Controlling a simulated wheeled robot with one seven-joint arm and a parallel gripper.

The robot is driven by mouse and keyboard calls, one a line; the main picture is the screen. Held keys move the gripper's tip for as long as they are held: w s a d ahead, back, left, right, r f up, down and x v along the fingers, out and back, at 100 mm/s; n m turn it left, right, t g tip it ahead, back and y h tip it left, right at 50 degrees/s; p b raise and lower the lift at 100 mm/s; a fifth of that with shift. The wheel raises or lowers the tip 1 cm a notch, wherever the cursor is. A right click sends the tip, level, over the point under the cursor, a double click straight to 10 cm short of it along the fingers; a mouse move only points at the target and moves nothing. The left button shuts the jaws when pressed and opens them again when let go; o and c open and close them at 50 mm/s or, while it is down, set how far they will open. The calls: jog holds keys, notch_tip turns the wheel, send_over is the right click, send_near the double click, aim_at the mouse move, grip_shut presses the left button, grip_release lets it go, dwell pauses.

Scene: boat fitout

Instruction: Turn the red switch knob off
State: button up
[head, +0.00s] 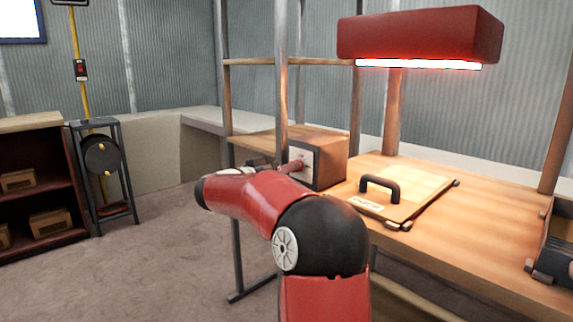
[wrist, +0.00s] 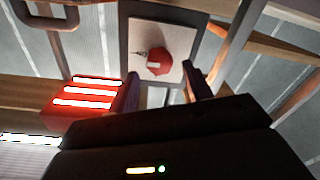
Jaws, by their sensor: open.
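The red switch knob (wrist: 159,62) is round with a pale bar across it, on a white panel (wrist: 143,38) set in a dark frame. My gripper (wrist: 161,76) is open in the wrist view, its two dark fingers below and to either side of the knob, apart from it. No finger visibly touches the knob. In the head view the white panel (head: 308,165) is on the side of a wooden box, with the red knob (head: 294,165) on it. My red arm reaches toward it and hides most of my gripper there.
A wooden bench (head: 480,215) holds a board with a black handle (head: 380,187) beside the box. A red lamp (head: 420,35) hangs above the bench, with metal posts around. A shelf unit (head: 35,180) and a reel stand (head: 102,160) stand left; floor between is clear.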

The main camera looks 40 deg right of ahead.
jog(key=shift+w+d, duration=0.15)
jog(key=shift+d, duration=0.9)
jog(key=shift+c, duration=0.3)
jog(key=c, duration=0.9)
